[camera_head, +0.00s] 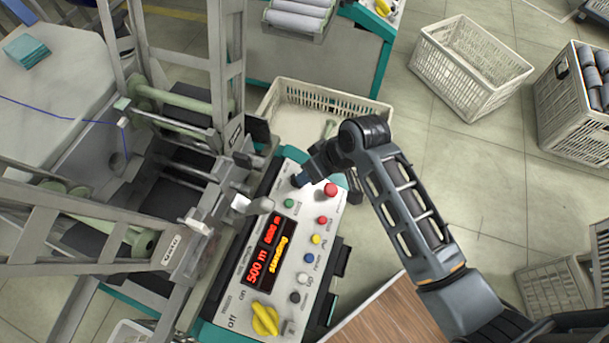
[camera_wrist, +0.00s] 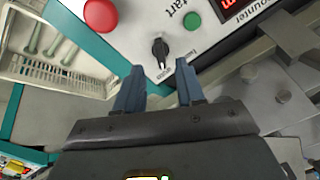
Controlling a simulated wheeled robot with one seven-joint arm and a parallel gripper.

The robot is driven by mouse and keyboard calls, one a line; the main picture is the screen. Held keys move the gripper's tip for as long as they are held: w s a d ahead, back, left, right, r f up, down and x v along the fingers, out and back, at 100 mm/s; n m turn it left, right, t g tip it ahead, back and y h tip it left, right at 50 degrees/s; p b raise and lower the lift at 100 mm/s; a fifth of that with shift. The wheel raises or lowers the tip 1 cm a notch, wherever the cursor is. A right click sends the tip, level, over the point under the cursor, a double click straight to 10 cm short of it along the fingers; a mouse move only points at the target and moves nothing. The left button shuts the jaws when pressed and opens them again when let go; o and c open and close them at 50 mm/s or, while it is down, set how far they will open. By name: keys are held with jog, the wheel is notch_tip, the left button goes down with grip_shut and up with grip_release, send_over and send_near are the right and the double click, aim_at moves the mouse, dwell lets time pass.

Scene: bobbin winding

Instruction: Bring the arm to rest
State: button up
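My gripper (camera_head: 299,180) hangs over the far end of the machine's control panel (camera_head: 262,222), near a green button (camera_head: 289,203) and a red mushroom button (camera_head: 330,190). In the wrist view its two blue fingers (camera_wrist: 160,72) are apart with nothing between them. A black selector knob (camera_wrist: 159,52) stands on the panel just ahead of the fingertips. I cannot tell a small gap from touching, but the fingers are not closed on it. My arm (camera_head: 402,205) reaches in from the lower right, bent at the wrist.
The winding machine's metal frame (camera_head: 228,70) stands left of the panel. A pale crate (camera_head: 375,108) sits behind the gripper. An empty crate (camera_head: 440,78) and a crate of grey bobbins (camera_head: 560,118) stand on the floor at the right. A wooden top (camera_head: 385,315) lies under my arm.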

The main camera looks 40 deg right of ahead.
jog(key=shift+v, duration=1)
jog(key=s+a+r+m+t+h, duration=0.1)
jog(key=s+t, duration=0.1)
jog(key=s, duration=0.5)
jog(key=s+a+r+m+t+h, duration=0.1)
jog(key=s+a+t, duration=0.15)
jog(key=s, duration=0.45)
jog(key=s+r+t, duration=0.3)
jog(key=s+r, duration=0.3)
jog(key=r, duration=0.4)
jog(key=s+d+r+n+t, duration=0.1)
jog(key=s+r+t, duration=0.2)
jog(key=s+r, duration=0.4)
notch_tip(320, 180, up, 3)
jog(key=shift+s+d+r+h, duration=0.1)
jog(key=shift+s+d+h, duration=0.2)
jog(key=shift+s+h, duration=0.1)
